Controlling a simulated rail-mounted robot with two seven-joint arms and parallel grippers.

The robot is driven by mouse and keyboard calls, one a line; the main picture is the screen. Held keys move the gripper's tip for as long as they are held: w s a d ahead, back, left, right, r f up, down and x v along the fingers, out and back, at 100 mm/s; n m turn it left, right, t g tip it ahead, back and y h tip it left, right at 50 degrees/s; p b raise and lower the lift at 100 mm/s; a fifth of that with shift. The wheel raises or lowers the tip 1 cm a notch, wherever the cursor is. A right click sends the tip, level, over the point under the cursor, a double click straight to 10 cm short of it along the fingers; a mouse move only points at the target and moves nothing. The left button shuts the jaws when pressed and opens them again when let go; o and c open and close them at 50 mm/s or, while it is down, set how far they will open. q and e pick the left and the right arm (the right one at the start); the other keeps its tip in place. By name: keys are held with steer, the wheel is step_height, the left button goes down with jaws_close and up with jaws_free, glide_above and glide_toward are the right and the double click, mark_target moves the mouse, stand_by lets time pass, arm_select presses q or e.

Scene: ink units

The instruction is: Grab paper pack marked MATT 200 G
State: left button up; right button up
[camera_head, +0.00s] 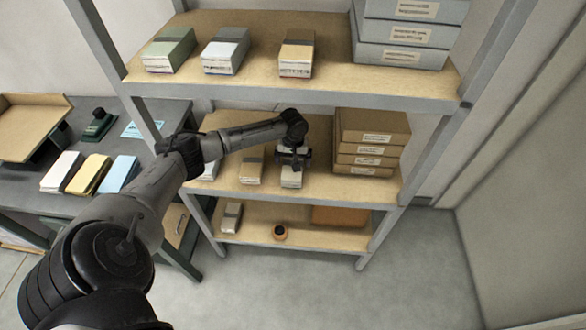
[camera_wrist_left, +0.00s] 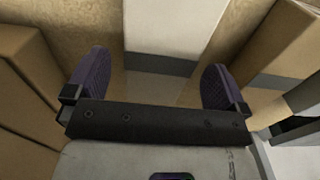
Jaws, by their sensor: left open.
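A white paper pack with a dark grey band (camera_wrist_left: 170,28) lies on the middle shelf. It also shows in the head view (camera_head: 291,180), partly hidden by my left gripper. My left gripper (camera_head: 292,158) is at this pack, above its front part. In the left wrist view my left gripper (camera_wrist_left: 155,78) is open, with one finger on each side of the pack's near end and a gap on both sides. No print on any pack is readable, so I cannot tell which is MATT 200 G. My right gripper is not in view.
A tan banded pack (camera_head: 251,170) lies left of the white one, and stacked brown boxes (camera_head: 370,150) stand right. The upper shelf (camera_head: 260,82) overhangs and holds three packs and grey boxes (camera_head: 408,35). A desk (camera_head: 60,200) with more packs stands left.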

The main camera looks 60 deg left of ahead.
arm_select(q)
steer(key=shift+f+b, duration=0.35)
steer(key=shift+f, duration=1.25)
steer(key=shift+c, duration=0.4)
steer(key=c, duration=1)
steer(key=shift+r, duration=0.1)
steer(key=shift+c, duration=0.5)
steer(key=shift+r, duration=0.1)
